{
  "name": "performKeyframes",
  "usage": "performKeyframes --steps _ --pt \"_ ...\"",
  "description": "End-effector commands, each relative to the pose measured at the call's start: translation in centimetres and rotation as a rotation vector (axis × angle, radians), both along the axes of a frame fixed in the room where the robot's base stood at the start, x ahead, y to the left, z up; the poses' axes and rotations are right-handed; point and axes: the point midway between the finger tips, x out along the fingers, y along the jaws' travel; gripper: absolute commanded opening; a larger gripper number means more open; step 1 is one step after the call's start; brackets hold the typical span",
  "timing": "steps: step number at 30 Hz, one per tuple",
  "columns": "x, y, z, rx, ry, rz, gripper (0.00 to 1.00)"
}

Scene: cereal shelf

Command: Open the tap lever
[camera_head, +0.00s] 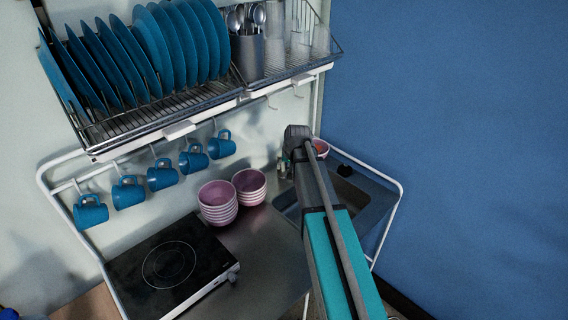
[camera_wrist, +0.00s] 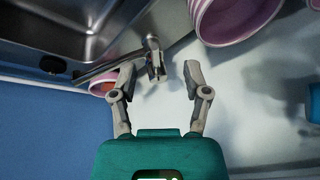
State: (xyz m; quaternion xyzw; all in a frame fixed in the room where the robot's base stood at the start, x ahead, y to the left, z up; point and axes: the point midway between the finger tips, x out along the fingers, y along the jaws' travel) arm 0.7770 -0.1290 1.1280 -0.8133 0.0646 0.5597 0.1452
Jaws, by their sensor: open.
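The metal tap (camera_wrist: 155,60) shows in the wrist view beside the sink, with its spout (camera_wrist: 98,72) reaching left over the basin edge. Its small upright part, which seems to be the lever, lies just ahead of the gap between my fingertips, nearer the left finger. My gripper (camera_wrist: 159,75) is open, with nothing between its fingers. I cannot tell whether the left finger touches the tap. In the head view my arm covers most of the tap area, and the fingers are not clear there.
The sink (camera_head: 346,200) lies right of the counter. Stacked pink bowls (camera_head: 218,203) stand left of my arm, one close by in the wrist view (camera_wrist: 232,18). A small pink bowl (camera_head: 320,148) sits behind the sink. Blue mugs (camera_head: 160,175) hang under the dish rack (camera_head: 150,115). A hob (camera_head: 168,265) is at front left.

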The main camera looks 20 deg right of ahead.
Motion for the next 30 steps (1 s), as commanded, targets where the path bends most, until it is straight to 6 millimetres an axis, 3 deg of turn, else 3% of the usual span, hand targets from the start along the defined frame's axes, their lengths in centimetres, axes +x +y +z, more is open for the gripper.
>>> performKeyframes --steps 1,6,20,30 --pt "1.4 -1.0 1.2 0.004 -0.017 -0.015 0.61" --pt "3.0 -2.6 2.1 0.011 -0.050 -0.044 0.61" --pt "3.2 -2.8 2.0 0.013 -0.055 -0.048 0.61" --pt "3.7 -2.7 0.6 0.012 -0.055 -0.048 0.61"
